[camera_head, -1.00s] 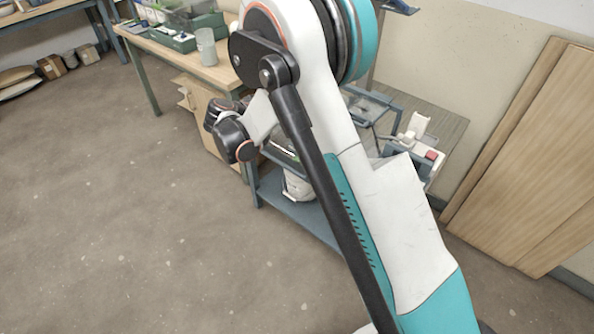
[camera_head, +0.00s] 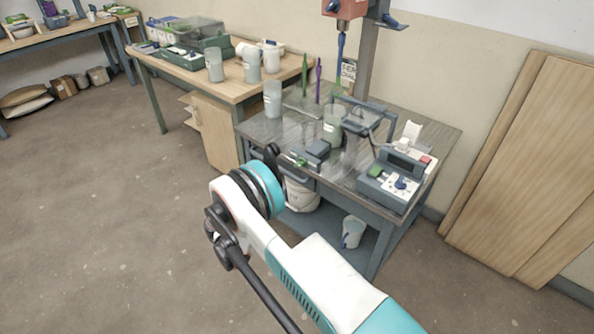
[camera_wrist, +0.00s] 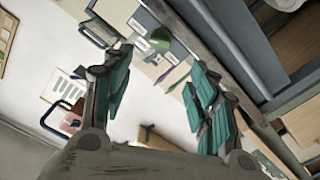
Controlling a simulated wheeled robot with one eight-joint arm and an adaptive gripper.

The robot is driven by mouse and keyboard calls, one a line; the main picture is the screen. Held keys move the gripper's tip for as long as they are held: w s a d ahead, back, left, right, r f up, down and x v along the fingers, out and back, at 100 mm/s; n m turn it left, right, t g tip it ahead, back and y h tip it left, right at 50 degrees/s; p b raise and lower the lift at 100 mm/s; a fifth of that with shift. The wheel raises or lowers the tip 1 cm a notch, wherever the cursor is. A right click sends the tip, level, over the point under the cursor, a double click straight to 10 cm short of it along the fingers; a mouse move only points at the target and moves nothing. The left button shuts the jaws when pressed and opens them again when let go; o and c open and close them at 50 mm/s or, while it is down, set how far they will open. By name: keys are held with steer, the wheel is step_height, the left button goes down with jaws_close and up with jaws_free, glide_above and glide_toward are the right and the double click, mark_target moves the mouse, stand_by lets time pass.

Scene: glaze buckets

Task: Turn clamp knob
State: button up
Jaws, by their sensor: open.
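The clamp knob cannot be singled out with certainty. A blue lever (camera_head: 392,20) sticks out from the upright post at the top, beside a red mixer head (camera_head: 345,8). In the wrist view, a blue bent handle (camera_wrist: 52,118) shows at the left, beside a reddish part. My gripper (camera_wrist: 160,62) is open, its green-padded fingers apart with nothing between them. In the head view it is mostly hidden by my arm, near the bench's front left edge.
The grey bench (camera_head: 438,130) carries the control box (camera_head: 385,190), a clear beaker (camera_head: 272,98), a glaze container (camera_head: 334,124) and green and purple upright tools (camera_head: 318,82). Buckets stand on its lower shelf. A wooden table (camera_head: 225,88) adjoins at left. Wooden boards (camera_head: 530,165) lean right.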

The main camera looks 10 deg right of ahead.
mark_target(297, 166)
steer(key=b+x, duration=0.1)
steer(key=x, duration=1.2)
steer(key=shift+w+d+b, duration=0.15)
steer(key=shift+b, duration=0.15)
steer(key=c, duration=1.1)
